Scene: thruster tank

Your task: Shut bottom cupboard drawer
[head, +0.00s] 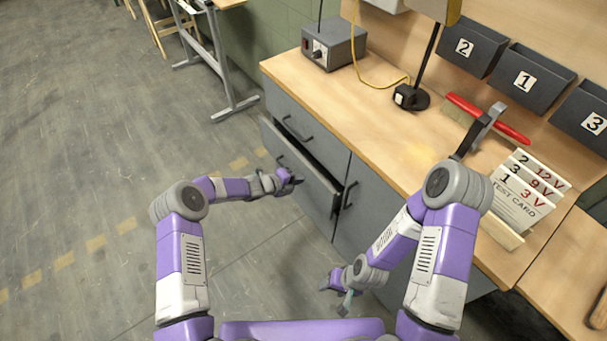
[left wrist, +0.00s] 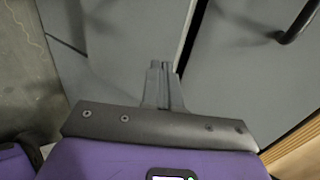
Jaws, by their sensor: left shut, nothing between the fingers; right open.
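The bottom cupboard drawer (head: 314,188) is the lower grey drawer at the left end of the workbench cupboard. In the head view it stands partly pulled out, with a dark gap along its top edge. My left gripper (head: 297,181) is shut and empty, close to the outer face of the drawer front. Its shut fingers also show in the left wrist view (left wrist: 164,72), pointing toward a grey panel (left wrist: 125,40); I cannot tell whether they touch it. My right gripper (head: 336,292) is open and low in front of the cupboard, apart from the drawer.
The drawer above (head: 291,122) looks flush. A cupboard door with a handle (head: 349,195) is right of the drawers. The wooden worktop (head: 330,100) holds a grey control box (head: 334,46), a brush and test cards (head: 520,195). Floor at left is clear.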

